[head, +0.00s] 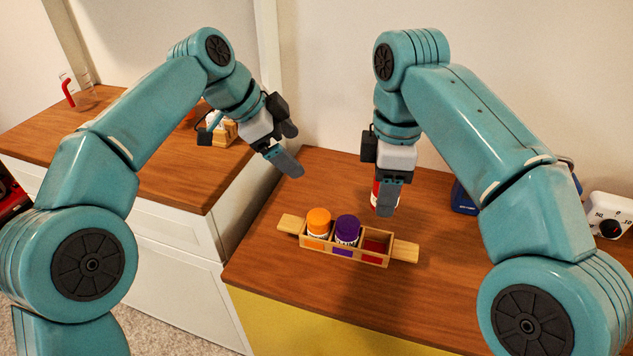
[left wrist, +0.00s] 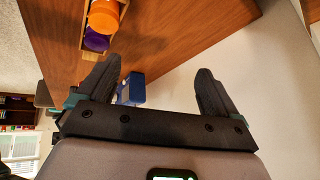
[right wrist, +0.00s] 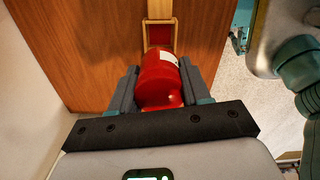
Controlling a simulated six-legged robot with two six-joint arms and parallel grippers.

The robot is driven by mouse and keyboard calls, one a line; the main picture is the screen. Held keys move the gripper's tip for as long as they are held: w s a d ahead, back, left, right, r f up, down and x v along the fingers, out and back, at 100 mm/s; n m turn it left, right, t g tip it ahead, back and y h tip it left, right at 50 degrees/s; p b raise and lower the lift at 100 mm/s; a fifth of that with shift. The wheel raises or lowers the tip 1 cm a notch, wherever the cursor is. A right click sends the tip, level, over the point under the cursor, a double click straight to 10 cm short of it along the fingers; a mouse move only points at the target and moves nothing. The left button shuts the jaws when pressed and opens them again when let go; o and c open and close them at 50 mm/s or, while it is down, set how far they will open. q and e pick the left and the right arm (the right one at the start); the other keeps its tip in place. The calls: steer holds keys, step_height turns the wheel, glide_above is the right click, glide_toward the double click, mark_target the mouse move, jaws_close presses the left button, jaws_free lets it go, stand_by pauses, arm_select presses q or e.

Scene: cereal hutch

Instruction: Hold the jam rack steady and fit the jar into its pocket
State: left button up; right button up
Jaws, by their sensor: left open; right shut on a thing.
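The wooden jam rack (head: 345,256) stands on the brown counter with a handle at each end. An orange-lidded jar (head: 318,221) and a purple-lidded jar (head: 347,229) sit in its left and middle pockets. The right pocket (head: 376,247), marked red, is empty. My right gripper (head: 385,200) is shut on a red jar (right wrist: 162,80), held behind the rack and apart from it; the red pocket (right wrist: 160,36) lies beyond the jar in the right wrist view. My left gripper (head: 292,150) is open and empty, up and left of the rack, not touching it. The rack's end also shows in the left wrist view (left wrist: 86,42).
A blue object (head: 463,197) and a white device with a black dial (head: 607,213) stand at the counter's right. A separate left counter holds a clear jug with a red handle (head: 78,92). Bare wood surrounds the rack.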

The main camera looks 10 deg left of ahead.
mark_target(339, 233)
arm_select(q)
steer(key=s+d+f+m+g, duration=0.1)
steer(key=s+d, duration=0.1)
steer(key=s+d+f+m+g+y, duration=0.1)
steer(key=d+m, duration=0.1)
steer(key=s+d+f+m+g, duration=0.1)
steer(key=s+d+g, duration=0.1)
steer(key=shift+s+f+m, duration=0.3)
steer(key=shift+s, duration=0.05)
steer(key=x, duration=1.1)
steer(key=shift+s+a+f, duration=0.1)
steer(key=shift+s+f, duration=0.05)
steer(key=shift+f, duration=0.35)
steer(key=shift+c, duration=0.3)
steer(key=c, duration=1.1)
steer(key=shift+o, duration=0.2)
